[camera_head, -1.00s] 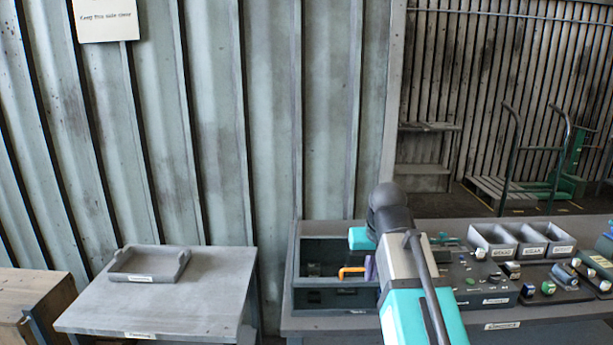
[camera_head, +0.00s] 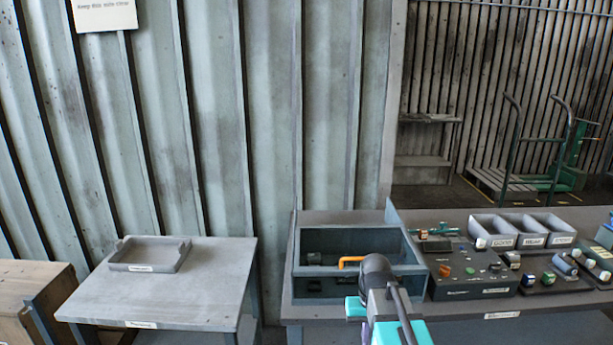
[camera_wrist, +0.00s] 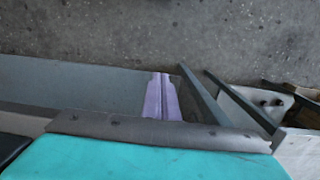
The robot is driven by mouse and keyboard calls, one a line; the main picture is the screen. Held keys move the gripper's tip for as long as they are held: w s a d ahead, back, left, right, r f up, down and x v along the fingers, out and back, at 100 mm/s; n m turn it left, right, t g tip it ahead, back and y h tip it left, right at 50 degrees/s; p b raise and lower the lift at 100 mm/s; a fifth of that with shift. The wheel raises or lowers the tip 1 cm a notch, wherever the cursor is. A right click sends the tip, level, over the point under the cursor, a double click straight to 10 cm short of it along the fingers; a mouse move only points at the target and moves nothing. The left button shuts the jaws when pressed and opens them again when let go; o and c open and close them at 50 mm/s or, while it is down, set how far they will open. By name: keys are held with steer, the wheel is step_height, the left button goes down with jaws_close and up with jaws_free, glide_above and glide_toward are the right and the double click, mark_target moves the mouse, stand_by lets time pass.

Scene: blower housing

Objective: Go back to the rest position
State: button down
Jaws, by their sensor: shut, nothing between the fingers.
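My gripper shows in the wrist view as purple fingers (camera_wrist: 161,97) held together, with nothing visible between them. In the head view my arm reaches in from the bottom, with my gripper partly visible as a small purple part (camera_head: 366,331) below a turquoise one. It is in front of the workbench (camera_head: 480,328), near the front of a blue-grey open box (camera_head: 310,289). An orange bent piece (camera_head: 349,261) shows at this box, partly behind my arm. The wrist view shows the grey floor beyond the fingers.
Right of the box are a dark control panel (camera_head: 475,291), grey labelled bins (camera_head: 502,242) and several small parts. A side table (camera_head: 190,300) with an empty tray (camera_head: 150,268) stands left, beside a wooden cabinet (camera_head: 25,305). A green trolley (camera_head: 545,183) is at the back.

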steer(key=s+f+g, duration=0.2)
steer(key=s+f, duration=1.4)
steer(key=f, duration=0.3)
steer(key=s+f+g+b, duration=0.1)
steer(key=s+f+g, duration=0.2)
steer(key=s+f, duration=1.2)
steer(key=shift+s+d+f, duration=0.2)
steer(key=shift+s+f, duration=0.15)
steer(key=shift+f, duration=1.55)
steer(key=c, duration=2.5)
jaws_free()
